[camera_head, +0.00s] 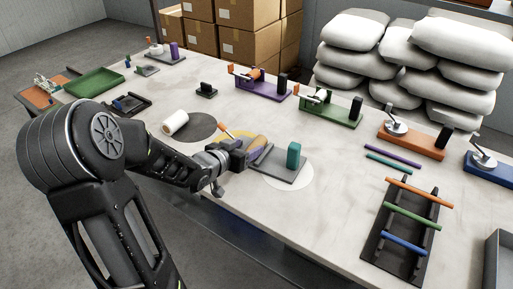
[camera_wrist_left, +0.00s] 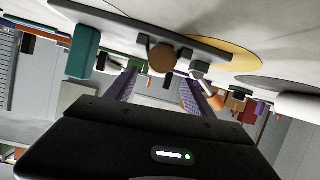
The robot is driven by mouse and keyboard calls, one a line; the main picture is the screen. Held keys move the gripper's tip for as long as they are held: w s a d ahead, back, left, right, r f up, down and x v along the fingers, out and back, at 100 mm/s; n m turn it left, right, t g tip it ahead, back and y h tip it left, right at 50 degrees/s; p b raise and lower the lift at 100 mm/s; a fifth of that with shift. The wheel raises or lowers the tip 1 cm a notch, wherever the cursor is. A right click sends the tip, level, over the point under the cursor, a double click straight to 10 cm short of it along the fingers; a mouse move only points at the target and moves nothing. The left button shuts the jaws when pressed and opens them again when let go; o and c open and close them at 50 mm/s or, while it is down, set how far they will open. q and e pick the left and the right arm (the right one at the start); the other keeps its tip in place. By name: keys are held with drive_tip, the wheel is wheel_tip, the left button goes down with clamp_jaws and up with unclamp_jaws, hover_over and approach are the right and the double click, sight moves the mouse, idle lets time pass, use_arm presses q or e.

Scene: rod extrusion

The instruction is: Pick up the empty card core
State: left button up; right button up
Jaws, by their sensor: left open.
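The card core (camera_head: 258,142) is a brown cylinder lying on a dark stand with a teal upright block (camera_head: 293,156). In the left wrist view its round brown end (camera_wrist_left: 162,59) shows ahead, roughly between the fingers. My left gripper (camera_head: 246,153) is beside the core at its near left side. Its two purple-tinted fingers are apart and nothing is held between them; the wrist view shows the gap (camera_wrist_left: 160,88). Whether a finger touches the core cannot be told. My right gripper is not in view.
A white roll (camera_head: 175,123) lies by a dark round mat to the left. Purple (camera_head: 262,91) and green (camera_head: 328,108) fixtures stand at the back. A rack (camera_head: 372,252) holds coloured rods at right.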

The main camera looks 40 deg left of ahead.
sight(260, 139)
use_arm(q)
drive_tip(key=shift+x, duration=1.35)
